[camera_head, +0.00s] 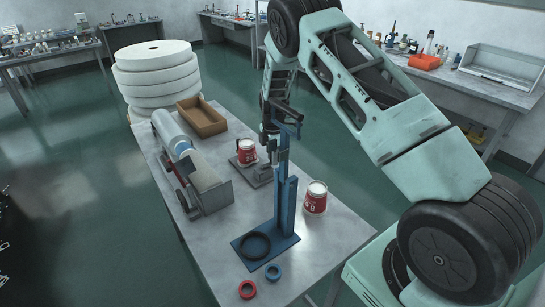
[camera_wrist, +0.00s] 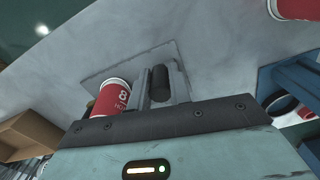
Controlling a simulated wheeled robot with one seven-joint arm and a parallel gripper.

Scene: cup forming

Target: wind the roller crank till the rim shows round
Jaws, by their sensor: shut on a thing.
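A red and white paper cup (camera_head: 246,157) sits at the small grey roller stand (camera_head: 258,178) on the table. It also shows in the wrist view (camera_wrist: 112,99), tilted in the picture, to the left of my fingers. My gripper (camera_head: 269,145) reaches down from behind the stand. In the wrist view my gripper (camera_wrist: 161,88) is shut on the black crank handle (camera_wrist: 160,84), which stands between its two grey fingers. The cup's white rim is small in the head view, and I cannot tell whether it is evenly round. The rollers are mostly hidden.
A blue press (camera_head: 286,205) stands just in front of the stand, close to my arm. A second cup (camera_head: 316,198) is to its right. A red ring (camera_head: 247,290) and a blue ring (camera_head: 273,271) lie in front. A grey machine (camera_head: 205,190) and cardboard tray (camera_head: 200,119) are left.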

